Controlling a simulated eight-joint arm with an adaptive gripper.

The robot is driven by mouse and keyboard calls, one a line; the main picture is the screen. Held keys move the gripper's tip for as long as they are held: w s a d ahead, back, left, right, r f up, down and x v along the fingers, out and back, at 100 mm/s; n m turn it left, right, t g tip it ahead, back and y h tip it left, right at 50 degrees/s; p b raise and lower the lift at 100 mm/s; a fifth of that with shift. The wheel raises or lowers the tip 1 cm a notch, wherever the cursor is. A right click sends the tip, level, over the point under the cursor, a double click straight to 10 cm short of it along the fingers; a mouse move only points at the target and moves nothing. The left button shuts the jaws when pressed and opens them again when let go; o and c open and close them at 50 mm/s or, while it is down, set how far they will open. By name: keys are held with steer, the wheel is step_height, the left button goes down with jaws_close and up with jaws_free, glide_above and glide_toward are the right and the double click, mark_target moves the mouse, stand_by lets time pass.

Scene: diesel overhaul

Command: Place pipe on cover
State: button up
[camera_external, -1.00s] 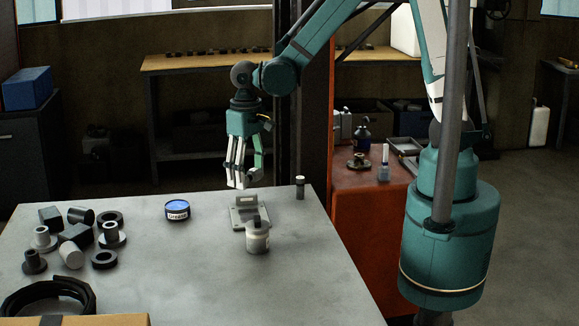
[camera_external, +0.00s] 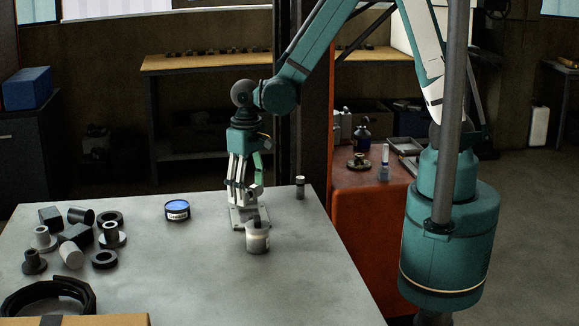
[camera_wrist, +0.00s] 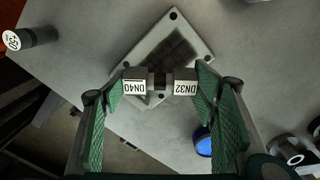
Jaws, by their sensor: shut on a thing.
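The pipe (camera_wrist: 160,83) is a short grey fitting with a dark middle and white ends marked DN40 and DN32. It lies crosswise between my gripper's green-padded fingers in the wrist view. My gripper (camera_external: 245,195) points down and is shut on the pipe by its two ends. The cover (camera_wrist: 150,52) is a pale square plate with corner holes and a dark ribbed area, flat on the table under the pipe. The cover also shows in the external view (camera_external: 237,220), partly hidden by my fingers. Whether the pipe touches the cover is hard to tell.
A blue-topped tin (camera_external: 177,210) is to the left, and a small dark bottle (camera_external: 300,188) to the right by the table edge. Several fittings and blocks (camera_external: 75,240) crowd the table's left side.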

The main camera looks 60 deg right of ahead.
mark_target(249, 213)
steer(key=shift+f, duration=2.05)
steer(key=shift+f+b, duration=0.2)
steer(key=shift+b, duration=0.15)
steer(key=o, duration=1)
steer(key=shift+r+p, duration=0.25)
steer(key=shift+p, duration=0.05)
steer(key=shift+r, duration=5.95)
